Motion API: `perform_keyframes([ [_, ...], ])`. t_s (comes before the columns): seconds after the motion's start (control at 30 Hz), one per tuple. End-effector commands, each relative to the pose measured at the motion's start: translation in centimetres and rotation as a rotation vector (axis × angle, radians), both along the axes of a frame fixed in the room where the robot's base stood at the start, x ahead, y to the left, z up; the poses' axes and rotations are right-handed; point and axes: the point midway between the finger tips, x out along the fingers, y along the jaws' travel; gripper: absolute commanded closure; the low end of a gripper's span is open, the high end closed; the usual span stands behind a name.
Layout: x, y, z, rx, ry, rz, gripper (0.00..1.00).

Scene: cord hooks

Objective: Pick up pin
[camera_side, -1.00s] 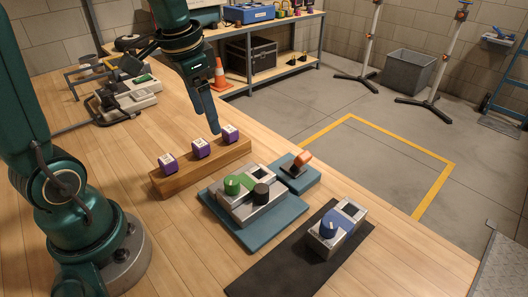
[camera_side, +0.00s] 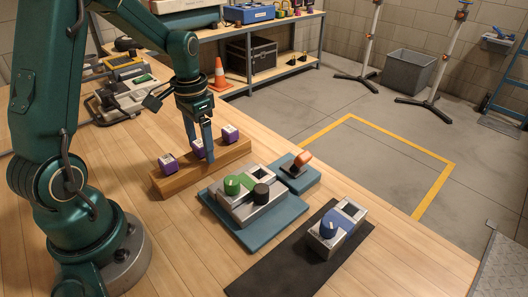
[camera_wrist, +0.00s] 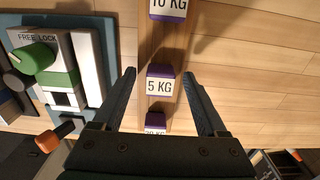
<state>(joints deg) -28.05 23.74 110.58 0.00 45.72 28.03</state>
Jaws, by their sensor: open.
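Three purple blocks with white weight labels stand in a row on a wooden rail (camera_side: 170,187). The middle one (camera_side: 201,149) reads "5 KG" in the wrist view (camera_wrist: 159,86). The block (camera_wrist: 168,8) at the top of that view reads "10 KG", and the one (camera_wrist: 155,131) at the bottom reads "20 KG", partly cut off by my gripper. My gripper (camera_side: 203,152) points down at the middle block. Its fingers are apart, one on each side of this block in the wrist view. Nothing is clearly recognisable as a pin.
A teal plate (camera_side: 246,238) holds a metal fixture with a green knob (camera_side: 232,184) and a black knob (camera_side: 261,194). An orange-handled part (camera_side: 303,159) sits on a teal block beside it. A blue knob (camera_side: 328,229) on a metal fixture stands on a black mat (camera_side: 262,277).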

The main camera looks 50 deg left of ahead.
Motion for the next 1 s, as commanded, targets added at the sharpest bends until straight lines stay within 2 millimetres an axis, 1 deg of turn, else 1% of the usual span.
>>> perform_keyframes([
  [0.13,0.0,0.0,0.0,0.000,0.000,0.000,0.25],
  [0.17,0.0,0.0,0.0,0.000,0.000,0.000,0.29],
  [0.2,0.0,0.0,0.0,0.000,0.000,0.000,0.44],
  [0.27,0.0,0.0,0.0,0.000,0.000,0.000,0.67],
  [0.3,0.0,0.0,0.0,0.000,-0.001,0.000,0.82],
  [0.33,0.0,0.0,0.0,0.000,-0.001,0.000,0.94],
  [0.37,0.0,0.0,0.0,0.000,-0.001,0.000,1.00],
  [0.63,0.0,0.0,0.1,0.001,-0.001,0.000,1.00],
  [0.77,0.1,0.0,0.6,0.002,-0.004,0.000,1.00],
  [0.87,0.1,0.1,1.4,0.003,-0.005,0.000,1.00],
  [1.0,0.2,0.1,3.4,0.004,-0.008,0.000,1.00],
])
